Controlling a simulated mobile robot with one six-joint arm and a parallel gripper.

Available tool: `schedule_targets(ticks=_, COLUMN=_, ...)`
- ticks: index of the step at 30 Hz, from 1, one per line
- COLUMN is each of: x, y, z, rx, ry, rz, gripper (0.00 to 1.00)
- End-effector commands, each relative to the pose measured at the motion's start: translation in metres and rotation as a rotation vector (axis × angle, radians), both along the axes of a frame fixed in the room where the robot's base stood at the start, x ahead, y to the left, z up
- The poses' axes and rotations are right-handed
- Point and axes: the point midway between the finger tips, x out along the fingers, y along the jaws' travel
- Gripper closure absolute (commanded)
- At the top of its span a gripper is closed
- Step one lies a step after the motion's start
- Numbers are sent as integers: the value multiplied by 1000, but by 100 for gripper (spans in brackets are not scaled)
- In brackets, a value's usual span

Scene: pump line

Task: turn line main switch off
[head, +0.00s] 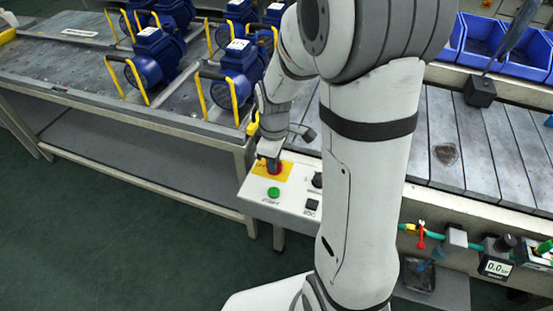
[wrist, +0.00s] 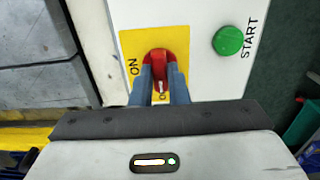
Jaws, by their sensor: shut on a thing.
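The line main switch is a red rotary knob (wrist: 160,56) on a yellow plate (wrist: 182,38) on a white control panel. In the wrist view, "ON" is printed left of the knob. A second label below it is mostly hidden by my fingers; only an "O" shows. A white mark on the knob's handle points down toward that label. My gripper (wrist: 162,84) is shut on the knob's handle, one finger on each side. In the head view, my gripper (head: 270,157) reaches down onto the red knob (head: 274,170), which it partly covers.
A green START button (head: 273,192) sits beside the yellow plate, with a black knob (head: 317,180) and a black button (head: 312,205) to the right. A bench with blue pumps (head: 236,75) stands behind left. A slatted conveyor (head: 480,140) is at right.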

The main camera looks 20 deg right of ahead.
Motion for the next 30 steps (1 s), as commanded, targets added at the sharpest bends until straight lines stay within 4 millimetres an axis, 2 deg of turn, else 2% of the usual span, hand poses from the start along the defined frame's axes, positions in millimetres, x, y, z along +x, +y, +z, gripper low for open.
schedule_targets(ticks=1, x=-5, y=0, z=-3, rx=-1, ry=16, rz=5, gripper=100)
schedule_targets(ticks=12, x=-5, y=-1, z=-3, rx=-1, ry=16, rz=7, gripper=100)
schedule_targets(ticks=13, x=-5, y=-1, z=-3, rx=-1, ry=16, rz=7, gripper=83)
schedule_targets(ticks=20, x=-3, y=-1, z=-2, rx=0, ry=9, rz=6, gripper=64)
schedule_targets(ticks=27, x=-1, y=-1, z=0, rx=-1, ry=4, rz=5, gripper=64)
schedule_targets(ticks=30, x=-1, y=0, z=7, rx=0, ry=0, rz=5, gripper=64)
